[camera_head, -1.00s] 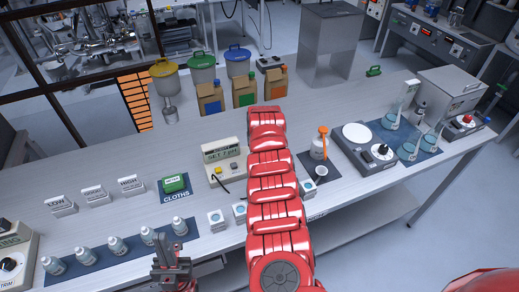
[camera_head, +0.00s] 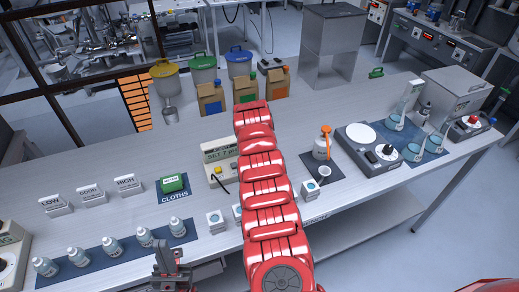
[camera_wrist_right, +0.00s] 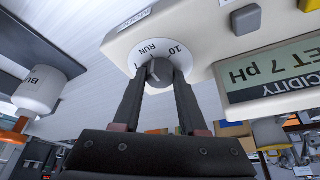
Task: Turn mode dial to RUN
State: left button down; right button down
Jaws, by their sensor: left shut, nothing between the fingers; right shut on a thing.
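The acidity meter (camera_head: 217,152) stands on the bench in the head view, with "SET 7 pH" on its display. In the right wrist view its panel appears upside down, with the display (camera_wrist_right: 275,73) at right. The mode dial (camera_wrist_right: 158,70) is a grey knob on a white disc marked "RUN" and "10". My right gripper (camera_wrist_right: 160,84) is shut on this knob, one finger on each side. I cannot tell which mark the knob points to. In the head view my right arm hides the right gripper. My left gripper (camera_head: 172,272) is shut and empty at the bench's front edge.
Several small bottles (camera_head: 111,246) stand on a blue mat at the front left.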

jog(key=shift+r, duration=0.1)
jog(key=shift+c, duration=2.2)
grip_release()
jog(key=shift+s+a+r+b, duration=0.1)
jog(key=shift+s+r+b, duration=0.1)
jog(key=shift+r+b, duration=0.15)
jog(key=b+v, duration=0.3)
jog(key=v, duration=1.3)
jog(key=shift+r, duration=0.25)
jog(key=shift+s, duration=0.15)
